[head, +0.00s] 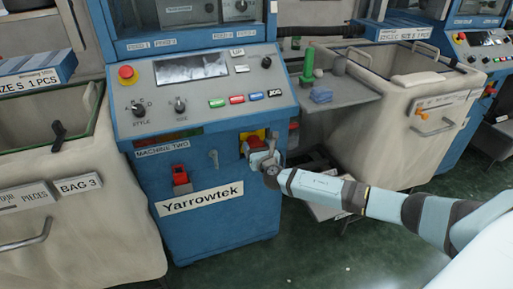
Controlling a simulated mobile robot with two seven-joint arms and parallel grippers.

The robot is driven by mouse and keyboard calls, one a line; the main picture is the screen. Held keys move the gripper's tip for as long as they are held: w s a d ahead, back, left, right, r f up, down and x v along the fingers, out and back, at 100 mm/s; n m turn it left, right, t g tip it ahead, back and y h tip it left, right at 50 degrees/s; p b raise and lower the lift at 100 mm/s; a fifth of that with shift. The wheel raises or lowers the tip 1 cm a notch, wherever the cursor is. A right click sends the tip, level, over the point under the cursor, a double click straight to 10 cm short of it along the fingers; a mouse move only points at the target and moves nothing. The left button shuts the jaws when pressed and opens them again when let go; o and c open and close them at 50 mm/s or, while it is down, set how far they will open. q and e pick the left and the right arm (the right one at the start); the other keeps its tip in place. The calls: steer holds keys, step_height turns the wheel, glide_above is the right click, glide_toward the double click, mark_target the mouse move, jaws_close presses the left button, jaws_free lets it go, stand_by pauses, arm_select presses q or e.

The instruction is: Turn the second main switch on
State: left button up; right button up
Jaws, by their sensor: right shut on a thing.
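The main switch is a red knob (255,142) on a yellow plate (246,136), on the front of the blue machine (215,232) labelled MACHINE TWO. It sits at the right side below the control panel. My right gripper (260,151) reaches in from the right and is shut on the red knob. The fingers hide much of the knob, so I cannot tell its turned position. My left gripper is not in view.
The sloped control panel (203,118) above has a screen, a red emergency button (127,73) and coloured buttons. A red-handled part (181,179) is on the front at left. Cloth bins stand at left (75,225) and right (378,145). A grey side shelf (345,92) holds small items.

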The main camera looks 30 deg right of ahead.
steer(key=shift+f+m+b, duration=0.15)
steer(key=shift+m+b, duration=0.4)
steer(key=shift+m, duration=0.95)
steer(key=m+b, duration=0.2)
steer(key=m, duration=0.1)
steer(key=shift+d+m, duration=0.1)
steer(key=shift+m, duration=0.2)
steer(key=m+b, duration=0.1)
steer(key=m, duration=0.1)
steer(key=shift+m, duration=0.4)
steer(key=m+b, duration=0.1)
steer(key=m, duration=0.2)
steer(key=shift+m, duration=0.4)
steer(key=m, duration=0.3)
steer(key=shift+d, duration=0.1)
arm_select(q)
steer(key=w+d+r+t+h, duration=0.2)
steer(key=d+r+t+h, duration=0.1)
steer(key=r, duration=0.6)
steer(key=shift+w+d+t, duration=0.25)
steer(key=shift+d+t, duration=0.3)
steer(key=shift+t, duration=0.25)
arm_select(e)
steer(key=shift+m, duration=0.4)
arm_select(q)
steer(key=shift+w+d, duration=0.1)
